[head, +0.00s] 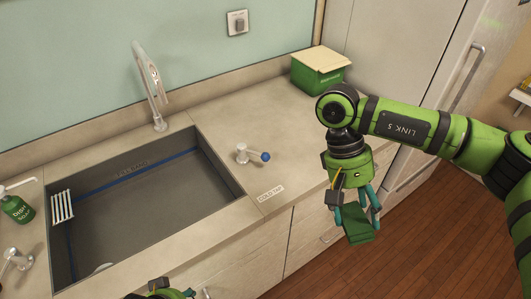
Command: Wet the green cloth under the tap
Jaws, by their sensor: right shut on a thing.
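My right gripper (360,206) points down over the floor in front of the counter's right part, shut on the green cloth (360,229), which hangs below the fingers. The metal tap (150,84) stands behind the sink (215,225), its spout rising up and to the left. A tap handle with a blue end (254,155) stands on the counter right of the sink, near a label reading "COLD TAP" (270,193). Only a small part of my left gripper (170,290) shows at the bottom edge; its fingers cannot be made out.
The sink has a blue line along its walls, a white rack (62,206) at the left and a pale item (103,268) low down. A green soap bottle (17,208) and another handle (16,260) stand left. A green box (320,74) stands at the back right.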

